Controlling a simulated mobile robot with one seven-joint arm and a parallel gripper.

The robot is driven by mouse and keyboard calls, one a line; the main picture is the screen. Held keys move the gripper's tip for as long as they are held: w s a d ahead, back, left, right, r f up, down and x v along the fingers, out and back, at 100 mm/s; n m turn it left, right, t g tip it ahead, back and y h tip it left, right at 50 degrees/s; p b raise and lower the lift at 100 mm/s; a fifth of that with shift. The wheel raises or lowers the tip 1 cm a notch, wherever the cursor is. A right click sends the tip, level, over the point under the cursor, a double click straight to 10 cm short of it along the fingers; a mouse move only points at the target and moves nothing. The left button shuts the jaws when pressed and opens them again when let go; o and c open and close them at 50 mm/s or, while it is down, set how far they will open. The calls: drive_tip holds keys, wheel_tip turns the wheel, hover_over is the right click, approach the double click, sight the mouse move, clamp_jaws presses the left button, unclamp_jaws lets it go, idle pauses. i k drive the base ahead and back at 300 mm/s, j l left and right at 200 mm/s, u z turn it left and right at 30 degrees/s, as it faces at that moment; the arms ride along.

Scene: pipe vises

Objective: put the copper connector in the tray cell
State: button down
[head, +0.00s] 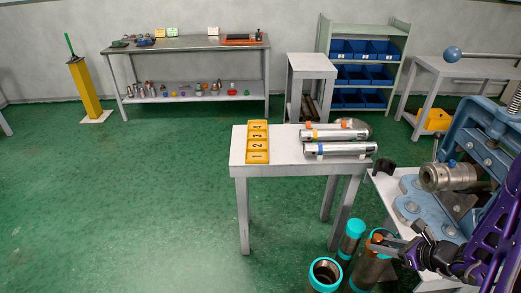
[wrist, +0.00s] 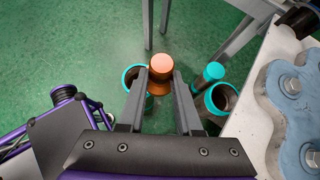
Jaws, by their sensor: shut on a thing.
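The copper connector (wrist: 161,63) is a short orange piece between the two fingertips of my gripper (wrist: 161,76) in the wrist view. My gripper is shut on it. In the head view my gripper (head: 387,245) is at the lower right, with a bit of the copper connector (head: 376,238) showing at its tips, above the turquoise-ended pipes. The yellow tray (head: 268,143) has a row of numbered cells and lies on the left end of the small grey table (head: 282,172). My gripper is to the right of the tray and nearer the camera.
Steel pipes (head: 338,149) lie on the table right of the tray. Turquoise-ended pipes (head: 325,274) stand on the floor below my gripper. A blue vise (head: 420,205) on a bench is close at the right. The green floor left of the table is clear.

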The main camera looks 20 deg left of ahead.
sight(257, 145)
drive_tip(key=k+j+z, duration=0.1)
drive_tip(key=k+j, duration=0.3)
drive_tip(key=j, duration=0.15)
drive_tip(key=k+j+z, duration=0.1)
drive_tip(key=j, duration=0.2)
drive_tip(key=k+j, duration=0.15)
drive_tip(key=j, duration=0.2)
drive_tip(key=j+z, duration=0.4)
drive_tip(key=j, duration=0.95)
drive_tip(key=i+j+z, duration=0.1)
drive_tip(key=j, duration=0.35)
drive_tip(key=i+j+z, duration=0.1)
drive_tip(key=j, duration=0.35)
drive_tip(key=i+j+z, duration=0.1)
drive_tip(key=j, duration=0.4)
drive_tip(key=i+j, duration=0.2)
drive_tip(key=j, duration=0.2)
drive_tip(key=i+j+z, duration=0.1)
drive_tip(key=j, duration=0.25)
drive_tip(key=i+j, duration=0.25)
drive_tip(key=j, duration=0.15)
